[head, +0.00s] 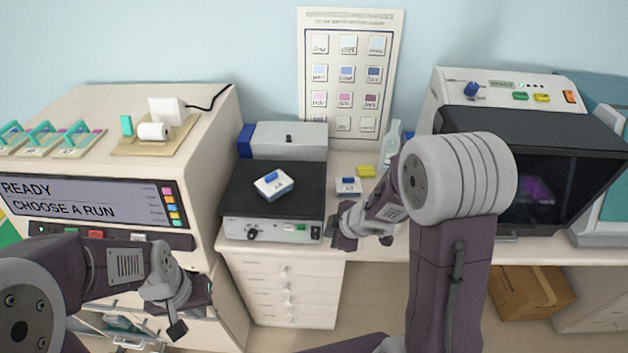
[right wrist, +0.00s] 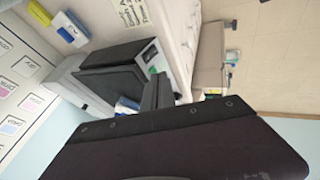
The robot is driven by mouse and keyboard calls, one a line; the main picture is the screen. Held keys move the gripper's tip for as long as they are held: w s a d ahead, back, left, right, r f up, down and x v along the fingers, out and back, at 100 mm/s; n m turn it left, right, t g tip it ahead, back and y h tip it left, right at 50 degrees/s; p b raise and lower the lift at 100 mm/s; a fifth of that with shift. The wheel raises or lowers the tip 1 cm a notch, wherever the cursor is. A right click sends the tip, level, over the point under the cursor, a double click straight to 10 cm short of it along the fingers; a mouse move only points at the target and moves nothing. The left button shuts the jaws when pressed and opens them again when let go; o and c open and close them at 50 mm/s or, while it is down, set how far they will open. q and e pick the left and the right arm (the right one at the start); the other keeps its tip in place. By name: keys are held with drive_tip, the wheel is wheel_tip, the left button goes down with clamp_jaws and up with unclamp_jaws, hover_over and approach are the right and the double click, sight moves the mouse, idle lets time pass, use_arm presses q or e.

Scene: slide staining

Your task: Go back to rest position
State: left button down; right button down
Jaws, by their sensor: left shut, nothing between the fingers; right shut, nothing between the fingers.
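My left gripper (head: 180,318) is low at the left, in front of the staining machine's drawers. It is shut and empty. My right gripper (head: 345,237) is at the bench's front edge, right of the black-topped hotplate (head: 240,205), shut with nothing in it. Its dark fingers show in the right wrist view (right wrist: 158,95). A similar block (head: 347,186) lies on the bench, just beyond my right gripper.
The machine (head: 215,165) with the "CHOOSE A RUN" screen (head: 85,200) stands left. A dark-windowed device (head: 600,150) stands right, partly behind my right arm. A bottle (head: 392,140) and a yellow pad (head: 365,171) are on the bench. A cardboard box (head: 530,292) is below.

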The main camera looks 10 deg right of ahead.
drive_tip(key=s+d+f+m+g+h+b, duration=0.1)
drive_tip(key=s+f+m+g+b, duration=0.1)
drive_tip(key=s+m, duration=0.5)
drive_tip(key=s+d+f+m+g+h+b, duration=0.1)
drive_tip(key=s+f+m+g+b, duration=0.1)
drive_tip(key=s+m, duration=0.5)
drive_tip(key=shift+s+f+g+b, duration=0.3)
drive_tip(key=shift+s+f+b, duration=0.2)
drive_tip(key=shift+b, duration=0.7)
